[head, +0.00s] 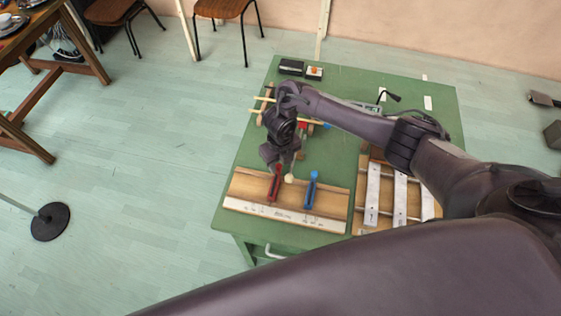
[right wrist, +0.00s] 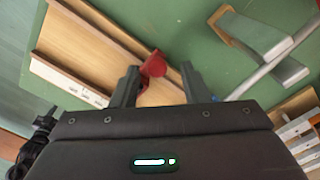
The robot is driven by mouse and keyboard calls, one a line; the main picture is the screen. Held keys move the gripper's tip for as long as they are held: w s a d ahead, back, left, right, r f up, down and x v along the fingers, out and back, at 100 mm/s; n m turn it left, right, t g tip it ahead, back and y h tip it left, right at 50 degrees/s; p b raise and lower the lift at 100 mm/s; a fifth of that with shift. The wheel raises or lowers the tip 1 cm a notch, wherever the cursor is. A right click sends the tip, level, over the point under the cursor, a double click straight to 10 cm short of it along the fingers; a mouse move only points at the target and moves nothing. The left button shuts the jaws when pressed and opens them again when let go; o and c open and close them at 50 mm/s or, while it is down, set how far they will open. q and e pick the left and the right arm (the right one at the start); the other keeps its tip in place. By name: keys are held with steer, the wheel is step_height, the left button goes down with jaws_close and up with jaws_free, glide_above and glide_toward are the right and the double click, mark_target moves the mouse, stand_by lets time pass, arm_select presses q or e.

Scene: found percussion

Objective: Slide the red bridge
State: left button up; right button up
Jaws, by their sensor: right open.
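The red bridge (head: 274,187) stands across a wooden board (head: 245,186) on the green table, left of a blue bridge (head: 311,190). A pale scale strip (head: 285,215) runs along the board's front edge. My right gripper (head: 281,168) is above the back edge of the board, close to the red bridge. The bridge's lower part is partly hidden by a finger. My left gripper is out of view.
A frame with metal bars (head: 372,194) lies right of the board. A small pale ball (head: 290,178) is beside the red bridge. Small dark boxes (head: 291,67) sit at the table's back.

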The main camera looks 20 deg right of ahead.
step_height(320, 180, up, 4)
steer(key=shift+d+r+b, duration=0.1)
steer(key=shift+r+b, duration=0.1)
steer(key=shift+b, duration=0.1)
steer(key=shift+r+p, duration=0.8)
steer(key=shift+r, duration=0.7)
